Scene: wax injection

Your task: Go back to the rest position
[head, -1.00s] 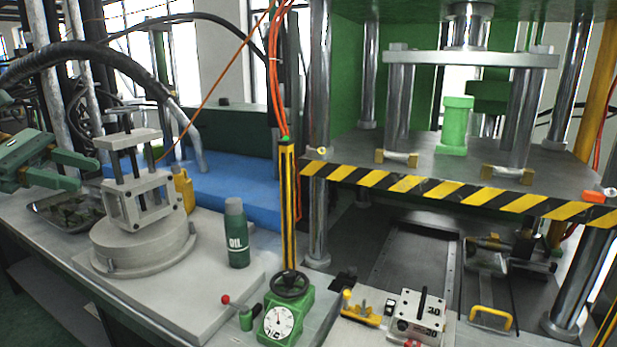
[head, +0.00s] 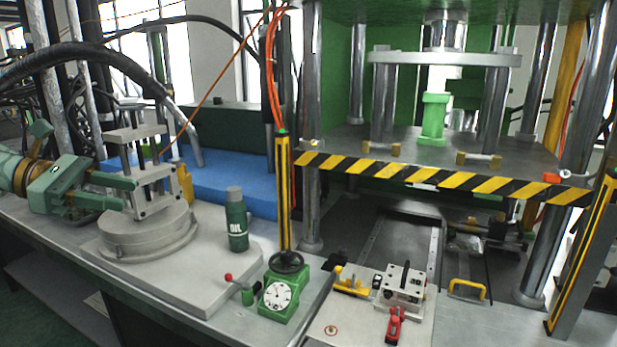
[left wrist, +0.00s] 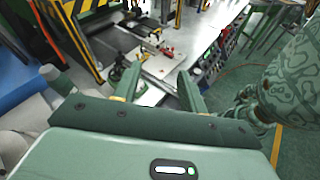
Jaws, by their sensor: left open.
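My left gripper (head: 132,192) is at the left in the head view, with its two green fingers apart and nothing between them. Its fingertips show beside the grey metal clamp fixture (head: 150,205) on its round base; whether they touch it I cannot tell. In the left wrist view the left gripper (left wrist: 155,85) also shows open and empty, with bench and floor beyond its fingers.
A green oil bottle (head: 236,222) stands right of the fixture. A green dial gauge (head: 281,294) is at the bench front. The press with its striped edge (head: 440,178) fills the right. A grey block with a red clamp (head: 396,322) lies before it. A black hose (head: 90,52) arches above the gripper.

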